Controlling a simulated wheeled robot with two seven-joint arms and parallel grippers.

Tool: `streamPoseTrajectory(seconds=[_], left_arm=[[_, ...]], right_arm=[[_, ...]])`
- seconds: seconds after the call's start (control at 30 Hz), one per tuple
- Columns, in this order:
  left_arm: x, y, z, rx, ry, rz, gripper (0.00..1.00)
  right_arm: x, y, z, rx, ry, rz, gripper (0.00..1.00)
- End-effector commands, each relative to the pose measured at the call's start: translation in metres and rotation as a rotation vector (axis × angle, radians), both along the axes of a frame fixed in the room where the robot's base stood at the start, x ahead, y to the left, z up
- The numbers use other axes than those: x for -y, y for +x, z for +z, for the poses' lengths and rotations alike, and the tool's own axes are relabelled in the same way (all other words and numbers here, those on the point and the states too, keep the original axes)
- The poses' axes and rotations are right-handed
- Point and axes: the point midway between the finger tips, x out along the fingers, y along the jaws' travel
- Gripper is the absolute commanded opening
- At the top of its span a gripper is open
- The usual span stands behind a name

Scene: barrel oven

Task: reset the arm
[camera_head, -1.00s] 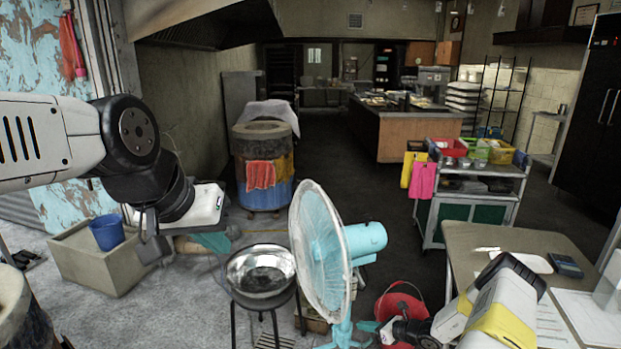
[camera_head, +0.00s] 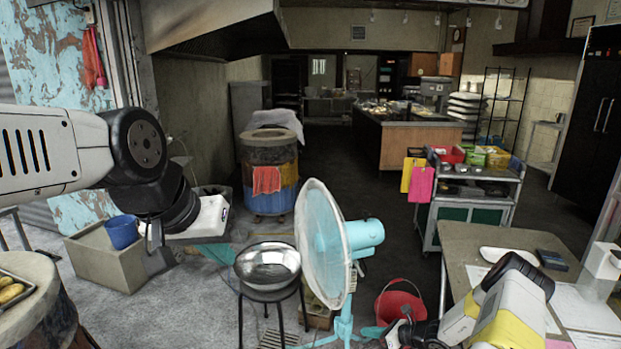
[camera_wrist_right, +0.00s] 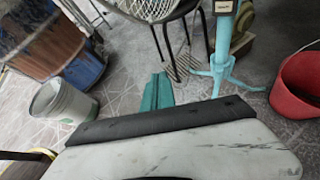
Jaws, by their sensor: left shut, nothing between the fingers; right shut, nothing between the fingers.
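My left arm comes in from the left edge in the head view, a white link ending in black joints. My left gripper (camera_head: 152,238) hangs below the wrist, small and partly dark, shut and empty, in front of the concrete trough in the picture. My right arm is at the lower right, white, yellow and black. My right gripper (camera_head: 402,335) is at the bottom edge, shut and empty, mostly cut off, in front of the red bucket (camera_head: 400,302). The right wrist view shows no clear fingers.
A blue fan (camera_head: 322,245) stands between the arms, beside a metal bowl on a stand (camera_head: 268,265). A table (camera_head: 462,262) with papers is at right. A barrel (camera_head: 55,318) with a food tray is at lower left. Grey floor lies between.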

Motion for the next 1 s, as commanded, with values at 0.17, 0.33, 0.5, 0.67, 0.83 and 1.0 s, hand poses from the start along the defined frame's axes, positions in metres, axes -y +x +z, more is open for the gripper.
streamPoseTrajectory(seconds=[0.17, 0.33, 0.5, 0.67, 0.83, 1.0], left_arm=[[0.000, 0.000, 0.000, 0.001, 0.000, 0.000, 0.00], [0.000, 0.000, 0.000, 0.001, 0.000, 0.000, 0.00], [0.000, 0.000, 0.000, 0.001, 0.000, 0.000, 0.00], [0.000, 0.000, 0.000, 0.001, 0.000, 0.000, 0.00], [0.000, 0.000, 0.000, 0.001, 0.000, 0.000, 0.00], [0.000, 0.000, 0.000, 0.001, 0.000, 0.000, 0.00]], right_arm=[[-0.001, 0.006, 0.029, 0.046, -0.051, 0.075, 0.00], [-0.006, 0.012, 0.069, 0.108, -0.122, 0.180, 0.00], [-0.013, 0.015, 0.126, 0.196, -0.224, 0.328, 0.00], [-0.028, 0.009, 0.206, 0.320, -0.372, 0.535, 0.00], [-0.045, -0.013, 0.288, 0.450, -0.537, 0.753, 0.00], [-0.061, -0.049, 0.365, 0.581, -0.710, 0.965, 0.00]])
